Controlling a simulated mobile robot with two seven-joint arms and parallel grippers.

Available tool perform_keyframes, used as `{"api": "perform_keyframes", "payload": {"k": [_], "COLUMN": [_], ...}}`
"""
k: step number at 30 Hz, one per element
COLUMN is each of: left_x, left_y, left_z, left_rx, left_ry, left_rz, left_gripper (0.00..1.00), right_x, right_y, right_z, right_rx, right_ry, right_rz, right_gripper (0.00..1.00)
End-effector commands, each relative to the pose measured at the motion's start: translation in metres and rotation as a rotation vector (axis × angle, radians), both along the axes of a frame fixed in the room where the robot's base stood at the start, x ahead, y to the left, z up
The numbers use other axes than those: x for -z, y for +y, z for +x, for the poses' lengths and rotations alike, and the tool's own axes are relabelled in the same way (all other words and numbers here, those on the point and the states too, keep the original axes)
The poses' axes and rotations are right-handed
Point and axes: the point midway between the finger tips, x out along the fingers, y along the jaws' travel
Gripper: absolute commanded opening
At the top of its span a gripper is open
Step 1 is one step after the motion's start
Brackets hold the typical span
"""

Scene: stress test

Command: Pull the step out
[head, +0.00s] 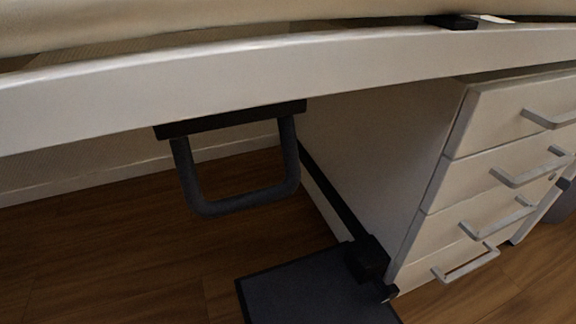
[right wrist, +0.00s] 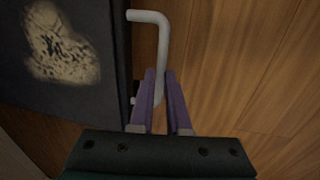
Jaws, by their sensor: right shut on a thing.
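The step shows in the head view as a dark flat tread (head: 310,292) low at the bottom, beside the white drawer cabinet. A black bracket (head: 368,260) sits at its right corner. In the right wrist view, a dark panel with a pale worn patch (right wrist: 62,42), seemingly the step, fills the upper left. A light grey bent bar (right wrist: 163,38) stands out at that panel's edge. My right gripper (right wrist: 161,76) has its purple fingers on either side of this bar and is shut on it. My left gripper is in neither view.
A dark loop handle (head: 245,208) hangs under the white table frame (head: 200,85). The white cabinet (head: 385,150) at right has several drawers with protruding grey handles (head: 520,175). Bare wooden floor (head: 110,235) lies to the left of the step.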

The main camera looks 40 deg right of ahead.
Motion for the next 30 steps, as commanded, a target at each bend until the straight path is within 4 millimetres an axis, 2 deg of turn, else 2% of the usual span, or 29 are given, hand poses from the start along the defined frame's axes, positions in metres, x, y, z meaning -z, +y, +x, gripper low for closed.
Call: {"api": "perform_keyframes", "payload": {"k": [10,11,18,26,30], "left_x": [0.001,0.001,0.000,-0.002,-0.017], "left_y": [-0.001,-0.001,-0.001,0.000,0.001], "left_z": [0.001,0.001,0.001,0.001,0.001], "left_rx": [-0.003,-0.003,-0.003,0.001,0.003], "left_ry": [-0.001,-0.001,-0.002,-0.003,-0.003], "left_rz": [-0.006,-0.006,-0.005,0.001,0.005], "left_gripper": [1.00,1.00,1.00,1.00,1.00], "right_x": [0.002,0.002,0.001,-0.001,-0.018], "right_y": [-0.003,-0.003,-0.002,-0.001,0.000], "right_z": [-0.002,-0.002,-0.001,-0.001,-0.003], "right_rx": [0.001,0.001,0.001,0.001,0.000], "right_ry": [0.006,0.005,0.002,0.001,0.001], "right_rz": [-0.007,-0.007,-0.005,-0.003,-0.002], "right_gripper": [0.00,0.18,0.45,0.45,0.45]}}
